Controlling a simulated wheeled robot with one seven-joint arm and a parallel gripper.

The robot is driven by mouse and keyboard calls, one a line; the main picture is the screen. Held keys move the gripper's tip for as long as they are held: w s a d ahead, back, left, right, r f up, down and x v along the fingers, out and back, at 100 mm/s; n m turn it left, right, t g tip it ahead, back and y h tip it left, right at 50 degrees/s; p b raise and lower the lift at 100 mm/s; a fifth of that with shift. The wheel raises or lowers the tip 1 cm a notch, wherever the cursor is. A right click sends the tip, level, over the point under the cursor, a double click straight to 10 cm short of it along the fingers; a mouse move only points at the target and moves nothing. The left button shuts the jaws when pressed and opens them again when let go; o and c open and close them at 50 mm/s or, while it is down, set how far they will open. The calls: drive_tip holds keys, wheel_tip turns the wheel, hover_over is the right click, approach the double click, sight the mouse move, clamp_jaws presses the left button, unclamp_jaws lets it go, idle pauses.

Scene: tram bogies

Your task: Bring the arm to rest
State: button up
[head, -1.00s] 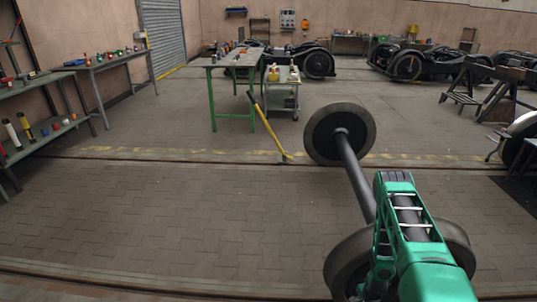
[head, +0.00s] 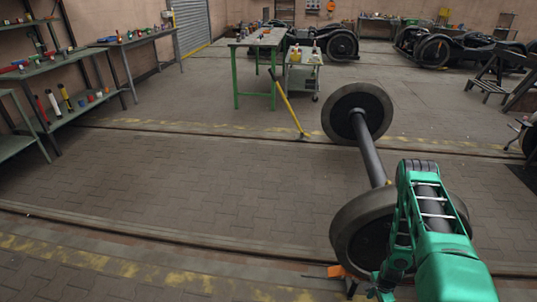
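My green arm (head: 435,215) reaches in from the bottom right and folds downward in front of the near wheel of a wheelset. Its lower end shows near the bottom edge, beside an orange piece (head: 338,271) on the floor by the wheel. The fingertips of my gripper are not visible, and I cannot make out anything held.
A wheelset (head: 368,145) with two large wheels stands close ahead, partly behind my arm. A green-legged table (head: 258,42), a trolley (head: 303,75) and a leaning yellow-handled tool (head: 287,105) stand beyond. Shelves (head: 75,62) line the left. The paved floor (head: 190,175) at centre left is clear.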

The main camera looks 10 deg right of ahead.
drive_tip(key=w+d+r+n, duration=0.1)
drive_tip(key=w+r, duration=0.2)
drive_tip(key=r, duration=0.7)
drive_tip(key=w+d+r+n+h, duration=0.1)
drive_tip(key=w+d+r+n, duration=0.1)
drive_tip(key=r, duration=0.9)
drive_tip(key=w+d+r+n, duration=0.1)
drive_tip(key=w+r, duration=0.2)
drive_tip(key=r, duration=0.7)
wheel_tip(320, 180, up, 12)
drive_tip(key=s+n, duration=0.2)
drive_tip(key=s+a+r+n, duration=0.1)
drive_tip(key=s+a+r, duration=0.3)
drive_tip(key=r, duration=0.5)
drive_tip(key=s+a+r+n, duration=0.2)
drive_tip(key=s+r, duration=0.4)
drive_tip(key=r, duration=0.3)
drive_tip(key=s+a+r+n, duration=0.1)
drive_tip(key=s+a+r, duration=0.1)
drive_tip(key=s, duration=0.3)
drive_tip(key=s+a+r+n, duration=0.1)
drive_tip(key=s+a+r, duration=0.2)
drive_tip(key=s, duration=0.3)
drive_tip(key=s+a+r+n+y, duration=0.1)
drive_tip(key=s+a+r, duration=0.1)
drive_tip(key=s, duration=0.3)
drive_tip(key=shift+s+a+r, duration=0.15)
drive_tip(key=shift+a+r, duration=0.05)
drive_tip(key=shift+r, duration=0.5)
